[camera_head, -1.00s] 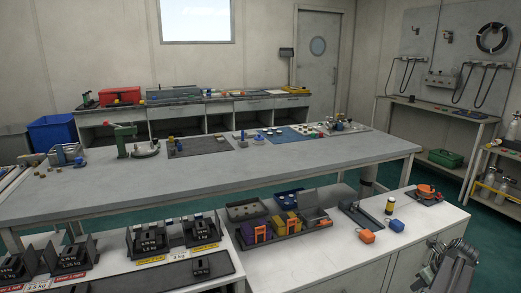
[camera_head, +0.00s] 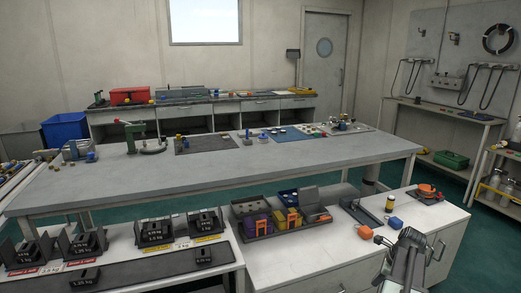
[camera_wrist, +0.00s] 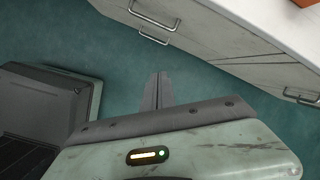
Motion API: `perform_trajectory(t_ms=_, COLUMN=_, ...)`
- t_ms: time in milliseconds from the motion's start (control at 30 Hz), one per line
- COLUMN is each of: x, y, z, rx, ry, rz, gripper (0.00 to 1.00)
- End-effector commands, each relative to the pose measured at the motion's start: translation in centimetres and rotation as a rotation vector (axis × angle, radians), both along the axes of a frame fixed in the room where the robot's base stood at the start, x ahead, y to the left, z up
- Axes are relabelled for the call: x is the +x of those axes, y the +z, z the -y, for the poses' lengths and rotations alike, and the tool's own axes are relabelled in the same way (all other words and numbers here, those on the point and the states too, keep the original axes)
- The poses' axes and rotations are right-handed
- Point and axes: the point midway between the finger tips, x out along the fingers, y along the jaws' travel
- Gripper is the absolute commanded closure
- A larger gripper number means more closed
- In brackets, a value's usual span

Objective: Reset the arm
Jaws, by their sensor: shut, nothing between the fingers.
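My gripper (camera_wrist: 158,88) shows in the wrist view with its two fingers together and nothing between them. It hangs over the green floor (camera_wrist: 110,50), in front of a cabinet with metal handles. In the head view my arm (camera_head: 405,262) is folded at the lower right, beside the white-topped counter. The fingertips cannot be made out in the head view.
A long grey table (camera_head: 200,178) stands behind. Black weight racks (camera_head: 153,231) are at the left.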

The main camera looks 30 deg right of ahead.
Motion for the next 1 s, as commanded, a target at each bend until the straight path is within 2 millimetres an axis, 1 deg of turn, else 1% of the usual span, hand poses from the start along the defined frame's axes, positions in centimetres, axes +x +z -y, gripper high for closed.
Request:
perform_trajectory(t_ms=33, x=1.7, y=-0.1, z=-2.1, rx=-0.016, ry=0.089, rz=-0.009, gripper=1.00)
perform_trajectory(t_ms=67, x=2.8, y=-0.1, z=-3.4, rx=-0.028, ry=0.152, rz=-0.013, gripper=1.00)
perform_trajectory(t_ms=167, x=6.7, y=-0.3, z=-8.7, rx=-0.075, ry=0.409, rz=-0.032, gripper=1.00)
perform_trajectory(t_ms=200, x=8.4, y=-0.4, z=-11.5, rx=-0.098, ry=0.536, rz=-0.040, gripper=1.00)
perform_trajectory(t_ms=267, x=10.8, y=-0.5, z=-16.1, rx=-0.137, ry=0.751, rz=-0.051, gripper=1.00)
perform_trajectory(t_ms=300, x=12.2, y=-0.6, z=-19.4, rx=-0.164, ry=0.901, rz=-0.057, gripper=1.00)
perform_trajectory(t_ms=367, x=14.0, y=-0.8, z=-24.4, rx=-0.202, ry=1.130, rz=-0.063, gripper=1.00)
perform_trajectory(t_ms=400, x=14.8, y=-0.8, z=-27.7, rx=-0.228, ry=1.283, rz=-0.068, gripper=1.00)
perform_trajectory(t_ms=433, x=15.4, y=-0.9, z=-30.2, rx=-0.245, ry=1.395, rz=-0.068, gripper=1.00)
perform_trajectory(t_ms=467, x=15.8, y=-0.9, z=-32.4, rx=-0.262, ry=1.502, rz=-0.070, gripper=1.00)
perform_trajectory(t_ms=500, x=16.2, y=-1.0, z=-35.3, rx=-0.284, ry=1.636, rz=-0.070, gripper=1.00)
perform_trajectory(t_ms=567, x=16.4, y=-1.0, z=-39.0, rx=-0.311, ry=1.818, rz=-0.071, gripper=1.00)
perform_trajectory(t_ms=600, x=16.4, y=-1.0, z=-41.3, rx=-0.327, ry=1.928, rz=-0.068, gripper=1.00)
perform_trajectory(t_ms=667, x=16.3, y=-1.1, z=-44.4, rx=-0.348, ry=2.080, rz=-0.067, gripper=1.00)
perform_trajectory(t_ms=700, x=16.2, y=-1.1, z=-46.3, rx=-0.360, ry=2.172, rz=-0.064, gripper=1.00)
perform_trajectory(t_ms=900, x=14.7, y=-1.1, z=-54.3, rx=-0.413, ry=2.589, rz=-0.052, gripper=1.00)
perform_trajectory(t_ms=933, x=14.5, y=-0.9, z=-55.3, rx=-0.418, ry=2.642, rz=-0.051, gripper=1.00)
perform_trajectory(t_ms=967, x=14.7, y=1.2, z=-54.7, rx=-0.416, ry=2.623, rz=-0.053, gripper=1.00)
perform_trajectory(t_ms=1000, x=14.8, y=2.5, z=-54.5, rx=-0.416, ry=2.617, rz=-0.053, gripper=1.00)
